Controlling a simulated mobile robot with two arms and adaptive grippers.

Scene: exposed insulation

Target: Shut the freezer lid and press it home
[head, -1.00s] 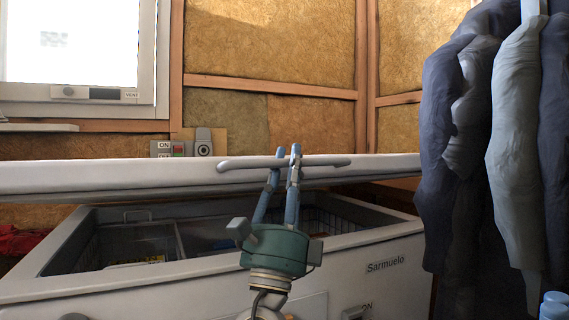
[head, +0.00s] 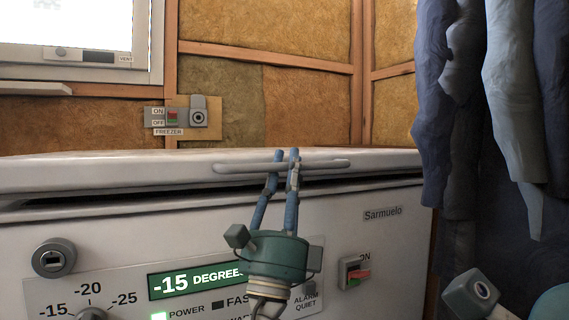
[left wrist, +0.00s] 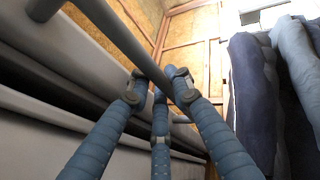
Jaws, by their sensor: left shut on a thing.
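The white freezer lid (head: 100,175) lies low over the freezer body (head: 130,238). A dark gap shows under its front edge, clearest at the left, so it is not fully seated. My left gripper (head: 284,162) is shut on the pale bar handle (head: 335,164) at the lid's front. In the left wrist view its blue fingers (left wrist: 160,95) close around the grey bar (left wrist: 120,40), with the dark gap beside it. A grey and blue part of my right gripper (head: 485,295) shows at the lower right corner; its fingertips are not clear.
The freezer front carries a green display (head: 195,280), a round lock (head: 54,258) and a red switch (head: 356,274). Jackets (head: 515,100) hang close at the right. A freezer on/off switch panel (head: 180,118) is on the insulated wall behind.

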